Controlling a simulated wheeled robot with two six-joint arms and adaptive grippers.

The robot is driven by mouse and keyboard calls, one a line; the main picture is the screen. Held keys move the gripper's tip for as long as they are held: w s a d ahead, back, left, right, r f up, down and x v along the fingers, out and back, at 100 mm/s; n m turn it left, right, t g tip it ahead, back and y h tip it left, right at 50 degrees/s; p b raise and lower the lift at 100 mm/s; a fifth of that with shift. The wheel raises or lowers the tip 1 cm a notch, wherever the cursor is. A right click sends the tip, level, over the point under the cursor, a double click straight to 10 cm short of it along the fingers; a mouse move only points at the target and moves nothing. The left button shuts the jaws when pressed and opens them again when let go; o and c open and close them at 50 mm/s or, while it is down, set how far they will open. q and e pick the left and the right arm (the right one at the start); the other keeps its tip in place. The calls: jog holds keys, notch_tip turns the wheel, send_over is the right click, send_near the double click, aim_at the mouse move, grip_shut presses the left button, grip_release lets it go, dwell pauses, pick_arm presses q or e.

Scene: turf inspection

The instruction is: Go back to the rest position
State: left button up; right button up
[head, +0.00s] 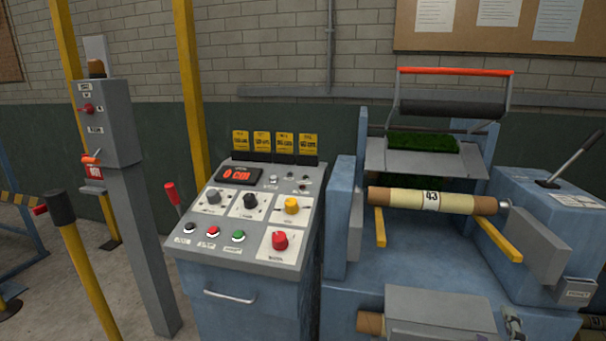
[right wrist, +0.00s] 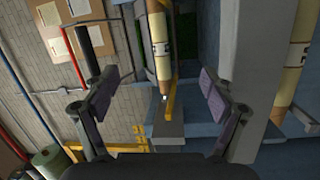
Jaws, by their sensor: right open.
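My right gripper (right wrist: 160,88) is open in the right wrist view, its two padded fingers spread wide with nothing between them. Beyond the fingers is a cardboard-cored roll (right wrist: 158,40), apart from them. In the head view, the roll marked 43 (head: 432,200) lies across the blue machine (head: 400,262) above two yellow bars. The right gripper cannot be made out clearly in the head view. My left gripper is not in view.
A control console (head: 245,215) with a red display, knobs and buttons stands left of the machine. A grey post box (head: 108,120) and yellow poles (head: 193,80) stand further left. A lever (head: 575,150) rises at the right. Green turf (head: 422,142) shows in the machine.

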jog(key=s+d+f+m+g, duration=0.1)
jog(key=s+f+m+g, duration=0.25)
jog(key=f, duration=0.25)
jog(key=s+f+m+g, duration=0.3)
jog(key=f+m+g, duration=0.1)
jog(key=f+g, duration=0.15)
jog(key=s+a+f+m+g+y, duration=0.1)
jog(key=s+a+f+g+y, duration=0.15)
jog(key=a+f+y, duration=0.35)
jog(key=s+a+f+m+g+y, duration=0.15)
jog(key=s+a+f, duration=0.25)
jog(key=a, duration=0.5)
jog(key=s+d+f+g, duration=0.1)
jog(key=d+f, duration=0.1)
jog(key=f, duration=1.1)
jog(key=s+d+f+g, duration=0.1)
jog(key=s+d+f, duration=0.1)
jog(key=f, duration=1.1)
jog(key=s+f, duration=1.6)
jog(key=s, duration=0.2)
pick_arm(q)
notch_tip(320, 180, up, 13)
jog(key=p, duration=1.3)
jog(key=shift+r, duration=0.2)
pick_arm(e)
notch_tip(320, 180, up, 13)
jog(key=shift+d+r+g, duration=0.2)
jog(key=shift+d+g, duration=0.2)
jog(key=shift+d, duration=0.05)
